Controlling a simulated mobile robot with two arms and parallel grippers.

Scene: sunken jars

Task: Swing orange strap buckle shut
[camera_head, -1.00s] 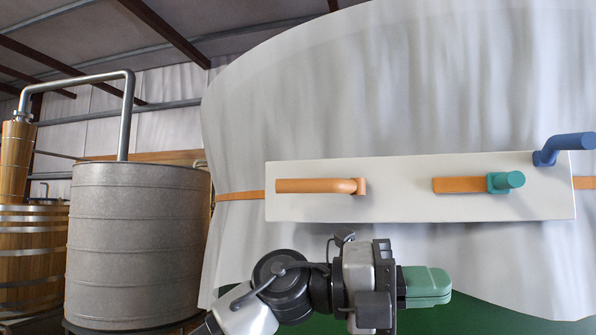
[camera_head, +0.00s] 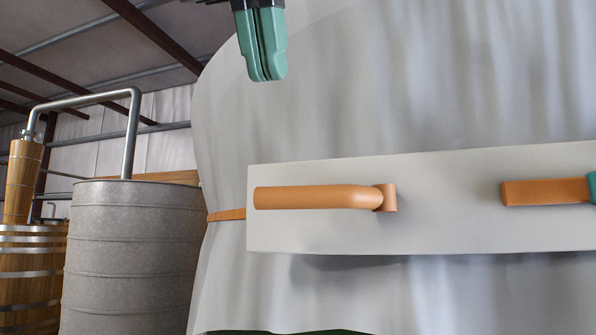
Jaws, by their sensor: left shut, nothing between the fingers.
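An orange buckle lever (camera_head: 315,197) lies level along the left part of a pale plate (camera_head: 450,230), its bar pointing left from a squarish mount (camera_head: 389,198). An orange strap (camera_head: 226,215) runs left from behind the plate's left edge. A second orange bar (camera_head: 545,192) sits on the plate at right, with a teal piece (camera_head: 592,187) cut off by the frame edge. My left gripper (camera_head: 266,78) hangs at the top with green fingers pointing down, shut and empty. It shows above the lever, apart from it. My right gripper is not in view.
Behind the plate is a large grey-white curved surface (camera_head: 420,80). A ribbed metal tank (camera_head: 130,255) with a bent pipe (camera_head: 133,130) and a wooden barrel (camera_head: 30,270) stand at left. The space between my left gripper and the plate looks clear.

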